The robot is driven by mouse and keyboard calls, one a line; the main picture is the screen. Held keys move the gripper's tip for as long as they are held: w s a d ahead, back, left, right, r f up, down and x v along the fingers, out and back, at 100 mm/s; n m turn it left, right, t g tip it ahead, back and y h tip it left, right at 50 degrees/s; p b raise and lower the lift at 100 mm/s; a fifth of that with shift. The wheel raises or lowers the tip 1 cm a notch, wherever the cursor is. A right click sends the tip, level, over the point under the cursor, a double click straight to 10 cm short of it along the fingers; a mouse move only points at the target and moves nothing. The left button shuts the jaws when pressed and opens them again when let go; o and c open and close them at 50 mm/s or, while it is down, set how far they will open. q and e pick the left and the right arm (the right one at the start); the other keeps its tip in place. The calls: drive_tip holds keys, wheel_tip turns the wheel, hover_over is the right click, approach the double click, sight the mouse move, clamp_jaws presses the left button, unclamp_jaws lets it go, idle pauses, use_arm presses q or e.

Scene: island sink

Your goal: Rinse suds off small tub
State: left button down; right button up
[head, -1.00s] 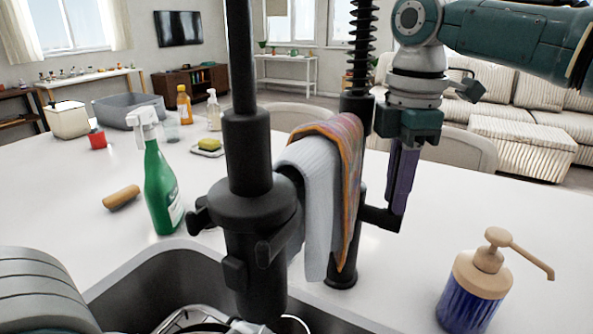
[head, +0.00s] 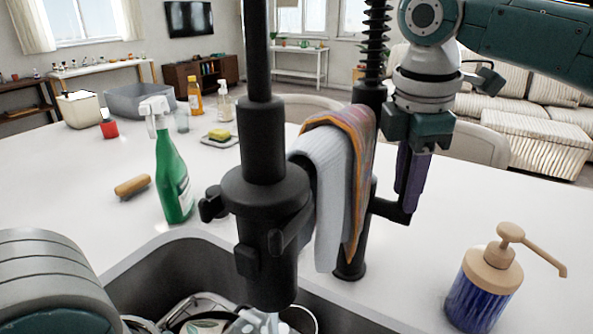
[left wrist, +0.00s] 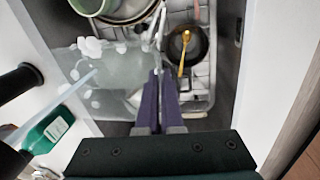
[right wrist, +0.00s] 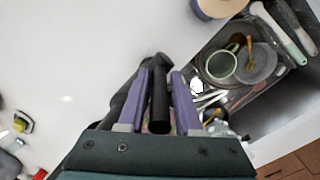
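The small tub (left wrist: 125,88) is clear with white suds blobs on it, seen in the left wrist view over the sink. My left gripper (left wrist: 160,75) is shut on its wall. A thin stream of water (left wrist: 75,90) reaches the tub from the black faucet (head: 266,210). In the head view the tub shows only partly under the spout, and my left gripper is out of sight. My right gripper (head: 405,195) has its fingers on either side of the black faucet lever (right wrist: 159,95); whether they press on it is unclear.
The sink holds a rack (left wrist: 200,75), a pan (left wrist: 187,45) and bowls. A towel (head: 330,170) hangs by the faucet. A green spray bottle (head: 172,175), a brown roll (head: 132,186) and a soap dispenser (head: 487,280) stand or lie on the counter.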

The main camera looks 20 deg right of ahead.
drive_tip(key=shift+o, duration=1.1)
drive_tip(key=shift+r, duration=0.1)
wheel_tip(320, 180, up, 12)
drive_tip(key=s+a, duration=0.1)
drive_tip(key=shift+a, duration=0.3)
drive_tip(key=shift+s, duration=0.1)
